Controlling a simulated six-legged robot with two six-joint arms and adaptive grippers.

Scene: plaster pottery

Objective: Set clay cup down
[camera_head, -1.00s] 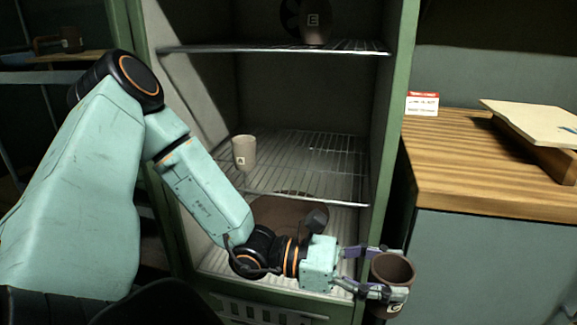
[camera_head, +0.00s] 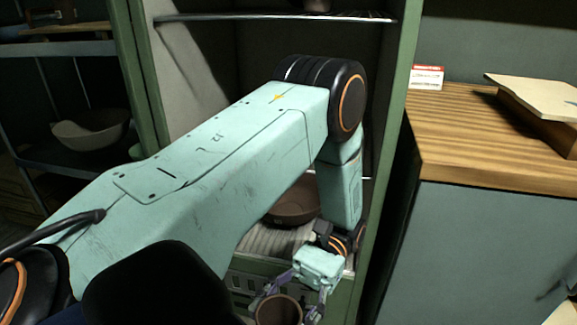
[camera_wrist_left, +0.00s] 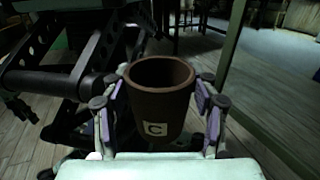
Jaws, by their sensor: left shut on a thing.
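The brown clay cup (camera_head: 279,311) is at the bottom edge of the head view, its lower part cut off by the frame. My left gripper (camera_head: 287,292) is shut around it, one finger on each side. In the left wrist view the cup (camera_wrist_left: 158,100) is upright and looks empty, with a white label marked "C" on its side. The left gripper's fingers (camera_wrist_left: 160,112) press its left and right walls. The cup is held in the air in front of the cabinet, above the floor. My right gripper is in neither view.
A green-framed cabinet (camera_head: 396,150) with wire shelves stands behind my arm; a brown bowl (camera_head: 292,208) sits on its lower level. A wooden counter (camera_head: 470,150) with a small sign (camera_head: 427,77) and a board (camera_head: 535,105) is at right. A side shelf holds a pale bowl (camera_head: 90,130).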

